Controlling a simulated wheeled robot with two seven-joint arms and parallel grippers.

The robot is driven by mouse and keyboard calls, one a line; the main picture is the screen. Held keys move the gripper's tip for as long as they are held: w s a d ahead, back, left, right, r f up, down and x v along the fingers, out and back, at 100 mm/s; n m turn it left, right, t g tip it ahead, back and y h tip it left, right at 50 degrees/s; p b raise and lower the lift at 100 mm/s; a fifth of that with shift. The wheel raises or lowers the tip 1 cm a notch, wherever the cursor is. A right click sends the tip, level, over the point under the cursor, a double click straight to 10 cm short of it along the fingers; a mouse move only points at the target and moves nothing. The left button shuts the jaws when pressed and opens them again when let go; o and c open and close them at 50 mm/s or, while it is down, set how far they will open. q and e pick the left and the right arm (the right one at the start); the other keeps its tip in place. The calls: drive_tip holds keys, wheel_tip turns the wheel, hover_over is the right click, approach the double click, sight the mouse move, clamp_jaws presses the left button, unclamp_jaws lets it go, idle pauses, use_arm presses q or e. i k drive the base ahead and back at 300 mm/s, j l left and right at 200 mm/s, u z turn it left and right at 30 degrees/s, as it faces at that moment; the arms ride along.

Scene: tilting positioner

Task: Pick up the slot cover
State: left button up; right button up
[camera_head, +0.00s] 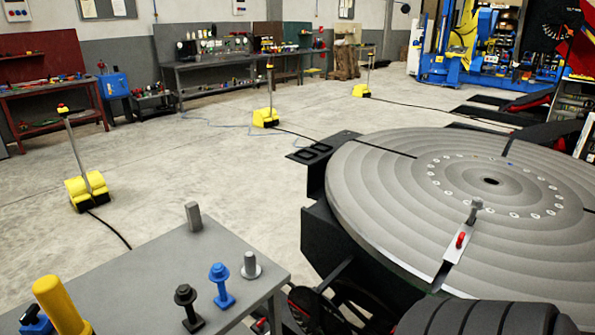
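The turntable (375,200) of the positioner fills the right side, a large round grey disc with ring-shaped bands and dark radial slots. A narrow light-grey plate with a red grip, which looks like the slot cover (455,250), lies along the slot on the near side of the disc. A grey bolt-like piece (475,208) stands upright at its inner end. Dark slot shows at the plate's outer end, near the rim. Neither of my grippers shows in the head view, and nothing is seen touching the plate.
A grey side table (130,275) at lower left holds a grey block (193,216), a black bolt (188,308), a blue bolt (221,285), a grey bolt (251,266) and a yellow cylinder (60,305). A black ribbed part (485,318) lies before the disc. Open floor extends behind the table.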

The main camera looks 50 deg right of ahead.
sight(456, 248)
drive_tip(key=z, duration=2.95)
